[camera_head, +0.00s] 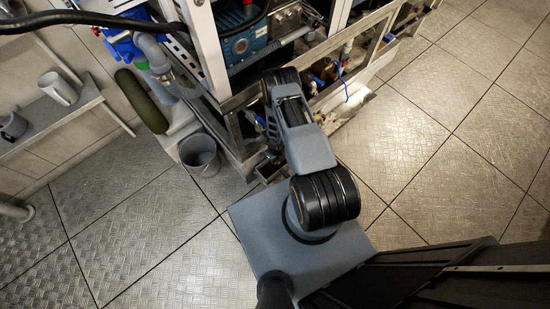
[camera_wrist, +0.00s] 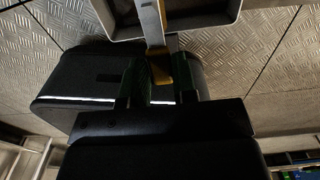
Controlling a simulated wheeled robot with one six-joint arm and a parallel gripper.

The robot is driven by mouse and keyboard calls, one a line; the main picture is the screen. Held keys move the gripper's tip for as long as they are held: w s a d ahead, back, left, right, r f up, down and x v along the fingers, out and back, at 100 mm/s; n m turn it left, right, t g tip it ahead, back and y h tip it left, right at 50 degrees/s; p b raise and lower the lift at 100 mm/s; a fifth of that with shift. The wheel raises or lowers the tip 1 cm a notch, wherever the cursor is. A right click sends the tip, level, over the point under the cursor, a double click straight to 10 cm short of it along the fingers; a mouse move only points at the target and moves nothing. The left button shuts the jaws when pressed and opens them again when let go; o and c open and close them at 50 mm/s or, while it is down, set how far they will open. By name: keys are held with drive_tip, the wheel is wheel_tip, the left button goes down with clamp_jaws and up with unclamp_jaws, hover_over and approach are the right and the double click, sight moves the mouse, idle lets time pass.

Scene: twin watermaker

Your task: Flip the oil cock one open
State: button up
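In the wrist view my gripper (camera_wrist: 152,82) shows as dark fingers at the middle of the picture. A yellow, brass-coloured piece (camera_wrist: 155,62) lies right at the fingertips, partly hidden by them; it may be the oil cock's lever. A pale metal bar (camera_wrist: 152,22) runs up from it. I cannot tell whether the fingers grip the yellow piece or only stand around it. In the head view my arm reaches to the lower front of the machine frame and hides the gripper's tips and the cock.
A grey-rimmed tray (camera_wrist: 226,28) lies just beyond the fingertips; a small tray (camera_head: 268,172) shows beside my arm. A grey bucket (camera_head: 200,156) stands left of the arm. The machine's metal frame (camera_head: 234,136) is close. Tiled floor is clear at lower left and right.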

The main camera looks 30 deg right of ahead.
drive_tip(key=o, duration=0.4)
